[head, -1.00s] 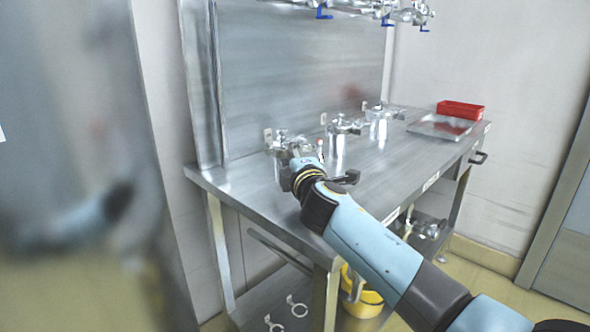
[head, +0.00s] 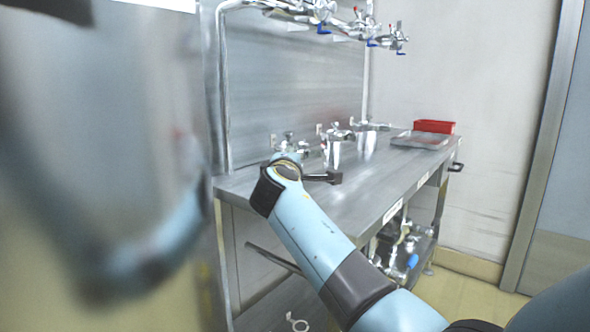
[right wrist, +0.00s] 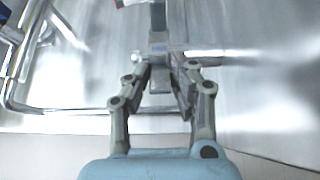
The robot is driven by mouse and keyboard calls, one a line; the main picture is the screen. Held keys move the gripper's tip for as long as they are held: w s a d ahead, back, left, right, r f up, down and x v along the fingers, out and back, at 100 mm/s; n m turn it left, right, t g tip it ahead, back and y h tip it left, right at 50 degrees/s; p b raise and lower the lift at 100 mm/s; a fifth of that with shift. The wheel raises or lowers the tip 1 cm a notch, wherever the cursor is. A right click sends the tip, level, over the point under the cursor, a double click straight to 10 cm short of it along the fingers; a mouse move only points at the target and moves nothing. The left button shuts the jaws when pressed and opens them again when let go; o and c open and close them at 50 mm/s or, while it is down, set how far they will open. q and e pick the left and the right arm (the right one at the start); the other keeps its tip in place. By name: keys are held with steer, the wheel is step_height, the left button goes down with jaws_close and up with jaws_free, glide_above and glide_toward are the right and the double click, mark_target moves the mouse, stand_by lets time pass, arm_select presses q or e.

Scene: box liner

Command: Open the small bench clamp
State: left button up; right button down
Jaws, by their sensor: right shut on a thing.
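In the right wrist view, a grey bar (right wrist: 158,22), seemingly part of the clamp, runs down between the fingers of my right gripper (right wrist: 160,78). The fingers are closed in on it from both sides. In the head view my right gripper is hidden behind its own wrist. How far the clamp's jaws are apart cannot be told. My left gripper is not in view.
Pipes with blue-handled valves (head: 372,42) hang above. A lower shelf holds more fittings (head: 405,245).

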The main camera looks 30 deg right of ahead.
steer(key=h+b, duration=0.1)
steer(key=a+m+g+h+b, duration=0.1)
steer(key=shift+w+f+m+g+b, duration=0.1)
steer(key=shift+f+m+g+b, duration=0.15)
steer(key=shift+m+g+b, duration=0.1)
steer(key=shift+a+g, duration=0.15)
steer(key=shift+g, duration=0.1)
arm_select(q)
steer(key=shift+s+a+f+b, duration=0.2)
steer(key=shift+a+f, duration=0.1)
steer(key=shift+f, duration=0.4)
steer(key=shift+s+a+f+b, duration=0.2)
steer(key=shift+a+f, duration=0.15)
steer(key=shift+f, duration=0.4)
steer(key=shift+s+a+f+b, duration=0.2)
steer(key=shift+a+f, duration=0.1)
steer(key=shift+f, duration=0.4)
arm_select(e)
steer(key=shift+a+r+m+g+h, duration=0.2)
steer(key=shift+m+g+h, duration=0.2)
steer(key=shift+m+h, duration=0.2)
steer(key=c, duration=1.2)
jaws_free()
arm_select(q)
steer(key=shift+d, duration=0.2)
